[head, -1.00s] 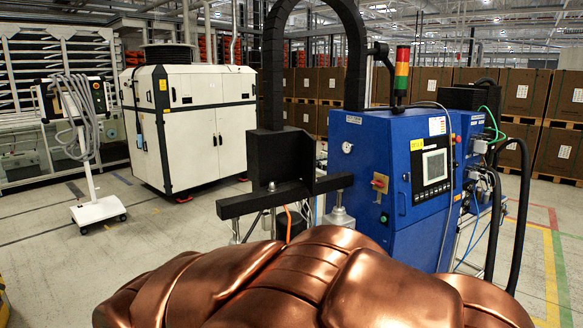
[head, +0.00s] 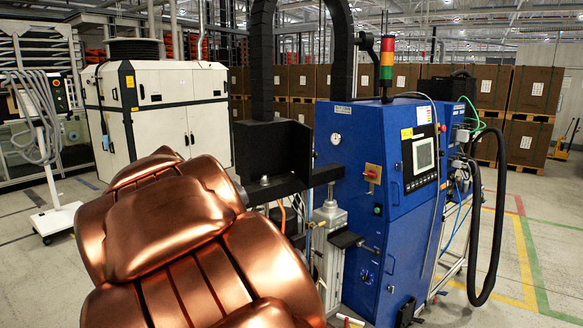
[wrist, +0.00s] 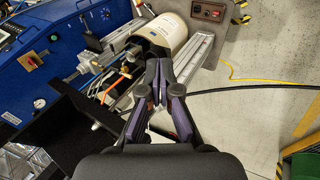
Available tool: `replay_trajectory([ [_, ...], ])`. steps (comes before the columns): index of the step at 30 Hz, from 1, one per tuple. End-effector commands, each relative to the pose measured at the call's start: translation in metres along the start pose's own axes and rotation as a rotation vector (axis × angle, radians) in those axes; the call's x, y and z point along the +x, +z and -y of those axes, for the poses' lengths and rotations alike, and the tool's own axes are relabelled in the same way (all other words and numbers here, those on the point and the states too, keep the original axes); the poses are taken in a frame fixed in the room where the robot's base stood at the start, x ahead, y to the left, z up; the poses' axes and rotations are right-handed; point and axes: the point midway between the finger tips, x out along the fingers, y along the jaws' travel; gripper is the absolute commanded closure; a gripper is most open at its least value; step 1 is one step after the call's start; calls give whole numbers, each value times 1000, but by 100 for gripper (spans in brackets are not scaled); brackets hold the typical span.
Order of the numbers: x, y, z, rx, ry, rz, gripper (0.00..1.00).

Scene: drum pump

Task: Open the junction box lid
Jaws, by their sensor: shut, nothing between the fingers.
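No junction box lid can be made out for certain in either view. The blue pump machine (head: 345,150), with a screen panel (head: 424,158) and a red-and-yellow switch (head: 372,173), stands right of centre in the head view. A small grey box with cables (head: 461,135) is on its right side; I cannot tell whether it is the junction box. My gripper (wrist: 159,68) is shut and empty in the wrist view, its fingertips in front of a pale drum (wrist: 170,30). The gripper does not show in the head view.
A black bracket (wrist: 60,125) is close on the left in the wrist view. A metal rail (wrist: 190,62) runs beside the drum, and a black cable (wrist: 260,88) crosses the floor to the right. A white cabinet (head: 160,110) stands behind left. Floor at right is open.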

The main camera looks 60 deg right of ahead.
Motion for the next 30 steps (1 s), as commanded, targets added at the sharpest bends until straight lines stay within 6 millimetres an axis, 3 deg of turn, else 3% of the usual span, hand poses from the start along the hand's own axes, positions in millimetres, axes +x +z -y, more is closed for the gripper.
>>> replay_trajectory([
  [1,11,-18,-22,16,67,-5,100],
  [6,18,-75,-98,24,297,-37,100],
  [15,31,-171,-200,-54,666,-80,100],
  [22,47,-235,-242,-148,875,-119,100],
  [30,60,-271,-258,-212,982,-153,100],
])
